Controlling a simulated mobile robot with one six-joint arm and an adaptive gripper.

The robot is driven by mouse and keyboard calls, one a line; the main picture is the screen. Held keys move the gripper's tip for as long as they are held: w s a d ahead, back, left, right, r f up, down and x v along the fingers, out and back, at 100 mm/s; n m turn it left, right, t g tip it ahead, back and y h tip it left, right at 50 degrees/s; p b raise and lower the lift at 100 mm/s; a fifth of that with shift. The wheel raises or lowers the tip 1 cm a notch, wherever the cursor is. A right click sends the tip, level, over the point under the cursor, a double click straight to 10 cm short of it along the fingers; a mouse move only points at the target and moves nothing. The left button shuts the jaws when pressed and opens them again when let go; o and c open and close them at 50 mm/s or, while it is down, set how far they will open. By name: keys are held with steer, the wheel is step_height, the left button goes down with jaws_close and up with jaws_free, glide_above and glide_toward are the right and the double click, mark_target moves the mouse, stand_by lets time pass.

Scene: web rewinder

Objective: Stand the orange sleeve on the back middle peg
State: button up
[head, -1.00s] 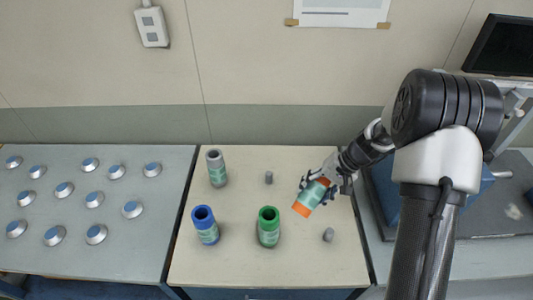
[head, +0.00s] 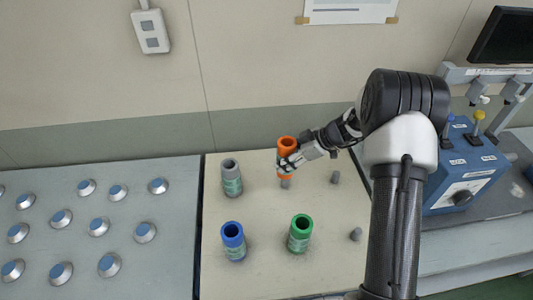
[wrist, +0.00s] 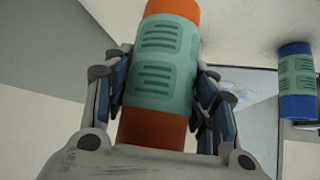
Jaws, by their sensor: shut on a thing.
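The orange sleeve (head: 286,145), with a teal label, is upright in my gripper (head: 290,163). My gripper is shut on it around the label, as the wrist view shows the sleeve (wrist: 158,130) between both fingers. In the head view the sleeve's lower end appears just above the back middle peg (head: 286,185), a short grey stub whose lower part shows below the sleeve. I cannot tell whether they touch.
A grey sleeve (head: 231,177) stands to the left, blue (head: 233,241) and green (head: 300,234) sleeves in front. Bare pegs stand at back right (head: 335,177) and front right (head: 355,234). A blue box (head: 462,170) is right of my arm.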

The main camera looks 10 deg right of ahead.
steer(key=shift+s+d+f, duration=0.1)
steer(key=shift+d+f, duration=0.05)
steer(key=shift+f, duration=1.5)
steer(key=shift+d+f, duration=0.1)
steer(key=shift+f, duration=1.55)
steer(key=shift+f+b, duration=0.55)
steer(key=shift+b, duration=0.3)
steer(key=o, duration=1.5)
steer(key=shift+c, duration=0.2)
